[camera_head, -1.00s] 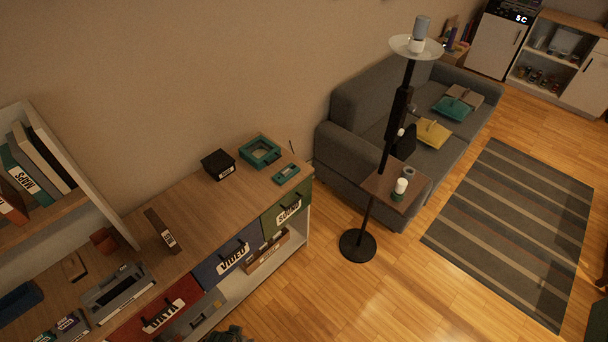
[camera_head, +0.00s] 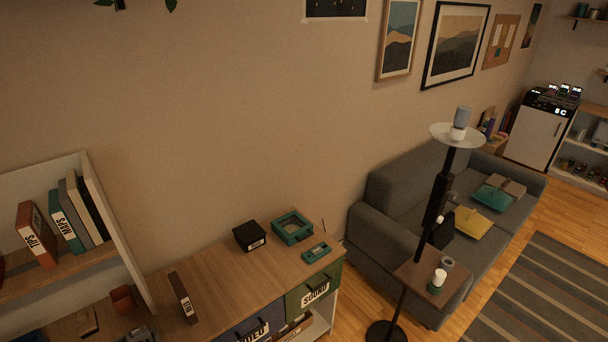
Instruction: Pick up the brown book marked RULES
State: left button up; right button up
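A narrow dark-brown book (camera_head: 177,285) stands upright on the wooden top of the long cabinet (camera_head: 222,275), left of the black box. It has a white label on its spine; the lettering is too small to read surely, though it may be RULES. On the white shelf unit at the left, a red-brown book (camera_head: 28,229) is marked TIPS and a teal book (camera_head: 64,214) is marked MAPS. Neither of my grippers is in view.
A black box (camera_head: 249,236), a teal square case (camera_head: 291,228) and a small teal device (camera_head: 317,253) sit on the cabinet's right part. A reddish-brown cup (camera_head: 122,299) stands left of the brown book. A floor lamp (camera_head: 437,200) and grey sofa (camera_head: 380,237) are to the right.

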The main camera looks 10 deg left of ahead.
aim_at(182, 295)
jog(key=u, duration=1.5)
jog(key=i+l, duration=0.2)
jog(key=l, duration=0.15)
jog(key=i+l, duration=0.15)
jog(key=l, duration=0.2)
jog(key=i+l, duration=0.2)
jog(key=l, duration=0.15)
jog(key=l+u, duration=0.1)
jog(key=u, duration=0.3)
jog(key=i+l+u, duration=0.1)
jog(key=u, duration=0.25)
jog(key=l+u, duration=0.2)
jog(key=u, duration=0.2)
jog(key=l+u, duration=0.15)
jog(key=u, duration=0.25)
